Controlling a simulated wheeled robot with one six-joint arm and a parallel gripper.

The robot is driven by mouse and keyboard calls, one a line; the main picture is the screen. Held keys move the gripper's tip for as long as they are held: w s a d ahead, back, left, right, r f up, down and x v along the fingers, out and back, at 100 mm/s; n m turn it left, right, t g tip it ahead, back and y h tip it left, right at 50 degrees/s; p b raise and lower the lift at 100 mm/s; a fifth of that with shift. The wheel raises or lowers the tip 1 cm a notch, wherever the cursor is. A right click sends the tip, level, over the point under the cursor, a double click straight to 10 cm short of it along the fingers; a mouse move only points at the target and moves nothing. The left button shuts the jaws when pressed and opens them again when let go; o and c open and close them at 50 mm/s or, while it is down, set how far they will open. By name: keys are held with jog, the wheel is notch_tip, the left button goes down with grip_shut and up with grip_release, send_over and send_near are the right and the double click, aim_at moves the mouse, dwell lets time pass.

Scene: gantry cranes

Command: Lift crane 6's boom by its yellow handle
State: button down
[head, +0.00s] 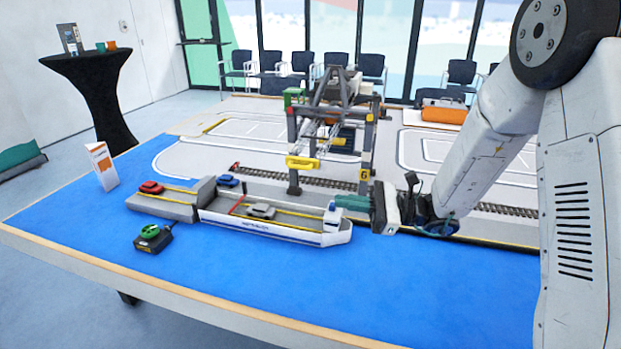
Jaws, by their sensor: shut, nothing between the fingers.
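Crane 6 (376,135) is a dark grey gantry crane behind the toy ship, with a yellow plate bearing the number 6 (364,174) on its right leg. Its light grey boom (318,136) reaches out toward the water side, and the yellow handle (302,163) sits across the boom's near end. My gripper (341,202) points left, with its dark green fingers shut and empty. In the picture it is below and right of the handle, apart from it, beside the ship's white bridge. The exact depth between gripper and handle is hard to tell.
A black box with a green knob (152,238) stands front left. Rails (270,178) run behind the ship.

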jog(key=w+f+m+t, duration=0.1)
jog(key=w+d+f+m+t, duration=0.2)
jog(key=w+t, duration=0.1)
jog(key=shift+w+f, duration=0.1)
jog(key=shift+f, duration=0.25)
jog(key=shift+a, duration=0.15)
jog(key=w+a+r, duration=0.2)
jog(key=a+r, duration=0.4)
jog(key=a, duration=0.3)
jog(key=shift+a+r, duration=0.15)
jog(key=shift+a, duration=0.05)
jog(key=shift+w, duration=0.1)
